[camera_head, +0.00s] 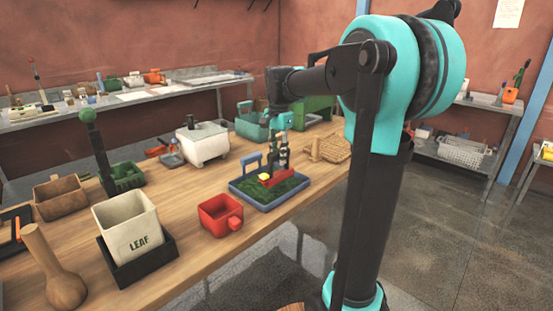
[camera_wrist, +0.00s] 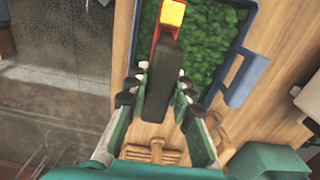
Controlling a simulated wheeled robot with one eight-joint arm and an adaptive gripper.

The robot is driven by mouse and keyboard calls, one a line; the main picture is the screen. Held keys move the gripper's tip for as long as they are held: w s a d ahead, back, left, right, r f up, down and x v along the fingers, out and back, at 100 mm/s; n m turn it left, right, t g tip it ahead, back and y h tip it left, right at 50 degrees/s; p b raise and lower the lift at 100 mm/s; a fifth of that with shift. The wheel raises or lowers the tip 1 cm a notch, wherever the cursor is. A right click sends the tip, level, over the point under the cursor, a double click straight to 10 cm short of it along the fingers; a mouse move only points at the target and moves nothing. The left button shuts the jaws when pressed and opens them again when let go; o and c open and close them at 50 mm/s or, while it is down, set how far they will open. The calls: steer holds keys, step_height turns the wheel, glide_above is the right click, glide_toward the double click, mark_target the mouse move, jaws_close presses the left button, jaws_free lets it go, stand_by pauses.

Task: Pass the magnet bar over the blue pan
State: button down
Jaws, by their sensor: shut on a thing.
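The blue pan (camera_head: 270,207) stands on the wooden table and holds green leafy material. Its blue rim and handle also show in the wrist view (camera_wrist: 246,80). The magnet bar (camera_head: 278,176) is red, with a yellow piece at one end, and shows over the green material. In the wrist view the bar (camera_wrist: 157,38) has a dark handle, and the yellow end points away from me. My gripper (camera_head: 281,150) is shut on this dark handle above the pan; its fingers (camera_wrist: 158,94) flank the handle. I cannot tell whether the bar touches the green material.
A red cup (camera_head: 219,216) stands left of the pan, near the table's front edge. A white bin marked LEAF (camera_head: 127,226) sits in a black tray further left.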

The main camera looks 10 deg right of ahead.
steer(key=shift+r, duration=2.2)
